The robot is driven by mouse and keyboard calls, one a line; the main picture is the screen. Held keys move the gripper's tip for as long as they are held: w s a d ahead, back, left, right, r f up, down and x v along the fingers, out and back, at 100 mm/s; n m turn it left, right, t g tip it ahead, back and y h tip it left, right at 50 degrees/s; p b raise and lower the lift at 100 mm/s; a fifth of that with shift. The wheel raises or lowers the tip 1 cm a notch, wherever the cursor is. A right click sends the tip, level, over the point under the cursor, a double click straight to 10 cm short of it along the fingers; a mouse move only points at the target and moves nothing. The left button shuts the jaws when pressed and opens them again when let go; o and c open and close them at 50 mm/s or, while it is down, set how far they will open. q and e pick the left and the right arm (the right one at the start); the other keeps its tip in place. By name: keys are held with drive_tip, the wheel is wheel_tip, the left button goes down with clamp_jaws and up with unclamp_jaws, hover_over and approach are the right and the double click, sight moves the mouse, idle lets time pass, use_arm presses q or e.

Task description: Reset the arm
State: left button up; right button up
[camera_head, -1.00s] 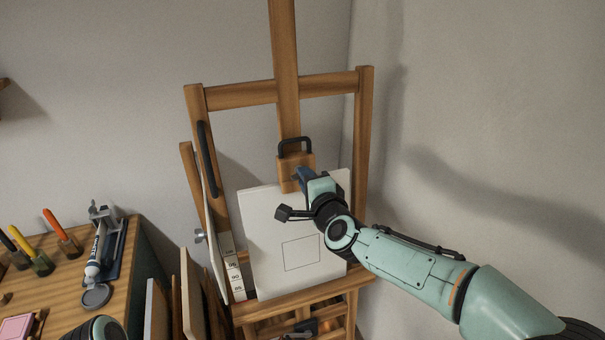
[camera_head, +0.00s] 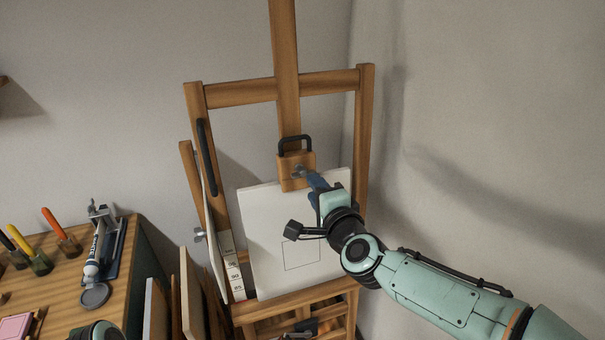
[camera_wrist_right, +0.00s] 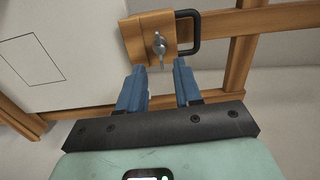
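My right gripper (camera_head: 313,182) is in front of the easel, just below and to the right of the metal wing knob (camera_head: 299,171) on the wooden clamp block (camera_head: 290,182). In the right wrist view the two blue fingers of my right gripper (camera_wrist_right: 160,78) stand apart with nothing between them. The knob (camera_wrist_right: 159,46) lies just beyond the fingertips, apart from them. The white canvas (camera_head: 265,215) with a drawn square stands on the easel under the block, partly hidden by my right arm. My left gripper is not seen.
The easel (camera_head: 364,120) stands near the wall corner. Panels (camera_head: 190,295) lean between desk and easel. The space right of the easel is open up to the wall.

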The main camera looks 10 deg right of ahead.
drive_tip(key=shift+s+f, duration=0.1)
wheel_tip(320, 180, down, 34)
drive_tip(key=s+d+n+g+h, duration=0.1)
drive_tip(key=s+d+n+g, duration=0.2)
drive_tip(key=n+g, duration=0.35)
drive_tip(key=s+f+n+g, duration=0.2)
drive_tip(key=s+f+g, duration=0.3)
drive_tip(key=s+f, duration=0.8)
drive_tip(key=s+f+n+g, duration=0.1)
drive_tip(key=s+f+g, duration=0.1)
drive_tip(key=s+f, duration=0.3)
drive_tip(key=s+a+f+n+g+y, duration=0.1)
drive_tip(key=s+f, duration=0.4)
drive_tip(key=s, duration=0.5)
drive_tip(key=shift+f+n+g+y, duration=0.35)
drive_tip(key=shift+n+g, duration=0.2)
drive_tip(key=shift+g, duration=0.3)
